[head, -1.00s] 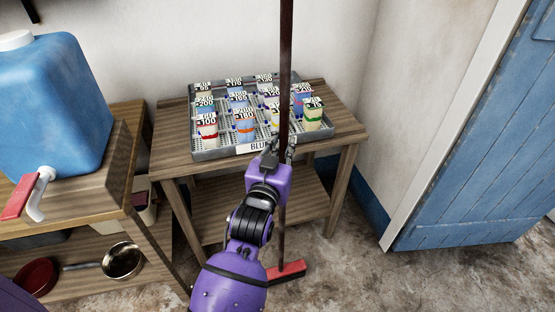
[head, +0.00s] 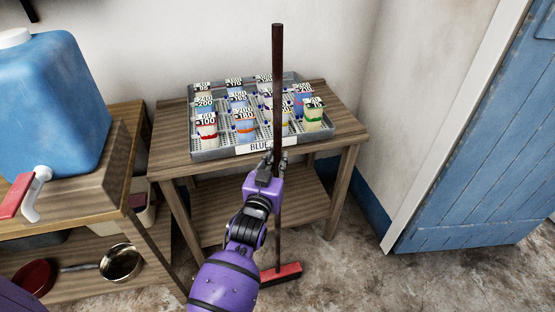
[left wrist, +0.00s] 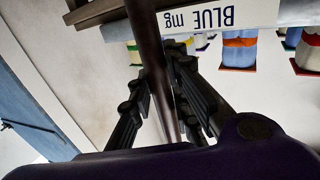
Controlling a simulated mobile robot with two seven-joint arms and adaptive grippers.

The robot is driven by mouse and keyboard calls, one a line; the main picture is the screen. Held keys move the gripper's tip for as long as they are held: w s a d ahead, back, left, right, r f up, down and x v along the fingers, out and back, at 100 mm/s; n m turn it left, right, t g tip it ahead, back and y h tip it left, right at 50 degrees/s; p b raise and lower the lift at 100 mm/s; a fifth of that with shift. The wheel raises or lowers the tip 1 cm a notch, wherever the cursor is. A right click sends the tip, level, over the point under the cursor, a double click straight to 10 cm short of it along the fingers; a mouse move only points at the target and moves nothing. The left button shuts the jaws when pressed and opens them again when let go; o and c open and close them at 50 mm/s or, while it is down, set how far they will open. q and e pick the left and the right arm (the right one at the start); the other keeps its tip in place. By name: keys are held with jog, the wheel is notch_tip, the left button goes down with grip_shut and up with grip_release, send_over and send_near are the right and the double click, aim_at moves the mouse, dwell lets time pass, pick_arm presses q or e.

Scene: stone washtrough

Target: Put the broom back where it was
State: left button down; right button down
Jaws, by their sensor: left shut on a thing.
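The broom (head: 277,90) has a dark brown handle and a red head (head: 281,273). It stands nearly upright in front of the small wooden table, with its head low by the floor; I cannot tell whether it touches the floor. My left gripper (head: 273,160) is shut on the handle at about the height of the table top. In the left wrist view the handle (left wrist: 148,45) runs between the fingers (left wrist: 165,105). My right gripper is not in view.
The wooden table (head: 349,135) carries a grey tray (head: 210,153) of several labelled cups, close behind the handle. A blue water container (head: 50,110) with a tap stands on a shelf at left, a pan (head: 120,263) below. A blue door (head: 480,150) is at right.

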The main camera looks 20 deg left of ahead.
pick_arm(q)
jog(key=shift+f, duration=0.1)
jog(key=c, duration=1.6)
grip_release()
jog(key=shift+c, duration=0.2)
jog(key=s, duration=1.2)
jog(key=shift+d, duration=0.3)
